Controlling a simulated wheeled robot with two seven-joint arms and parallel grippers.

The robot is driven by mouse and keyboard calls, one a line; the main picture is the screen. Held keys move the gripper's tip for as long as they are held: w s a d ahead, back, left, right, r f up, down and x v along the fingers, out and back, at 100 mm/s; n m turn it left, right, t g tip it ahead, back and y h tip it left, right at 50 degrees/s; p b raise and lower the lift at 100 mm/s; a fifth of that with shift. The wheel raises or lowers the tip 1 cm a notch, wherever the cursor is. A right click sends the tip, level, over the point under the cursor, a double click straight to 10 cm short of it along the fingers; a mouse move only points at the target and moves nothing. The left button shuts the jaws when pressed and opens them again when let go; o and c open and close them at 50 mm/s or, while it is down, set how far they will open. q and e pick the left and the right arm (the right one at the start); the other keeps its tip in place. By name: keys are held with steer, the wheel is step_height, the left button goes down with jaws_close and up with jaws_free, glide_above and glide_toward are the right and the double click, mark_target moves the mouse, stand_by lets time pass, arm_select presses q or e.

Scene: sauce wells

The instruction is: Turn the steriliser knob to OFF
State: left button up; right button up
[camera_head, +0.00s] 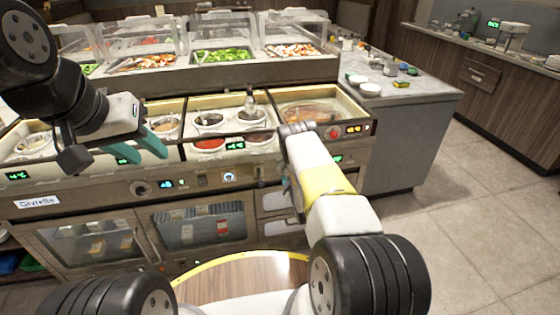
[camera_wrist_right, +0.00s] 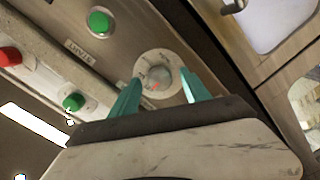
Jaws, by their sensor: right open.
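A round grey knob (camera_wrist_right: 158,78) with a red mark sits on a pale dial plate in the right wrist view. My right gripper (camera_wrist_right: 160,95) is open, its teal fingers at either side of the knob's lower edge. I cannot tell whether they touch it. The dial's lettering is too small to read. In the head view my right arm hides this knob and most of the right gripper. My left gripper (camera_head: 143,150) is open and empty, above the front edge of the counter at the left.
A green button (camera_wrist_right: 99,21) beside a START label, a red button (camera_wrist_right: 9,56) and another green button (camera_wrist_right: 74,102) are near the knob. A food counter with sauce pots (camera_head: 208,145) stands ahead. A grey side counter (camera_head: 420,93) stands at right, with open floor (camera_head: 470,200) beside it.

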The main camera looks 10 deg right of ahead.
steer(key=s, duration=0.7)
steer(key=shift+s+r, duration=0.2)
steer(key=shift+r, duration=0.05)
steer(key=shift+d, duration=0.1)
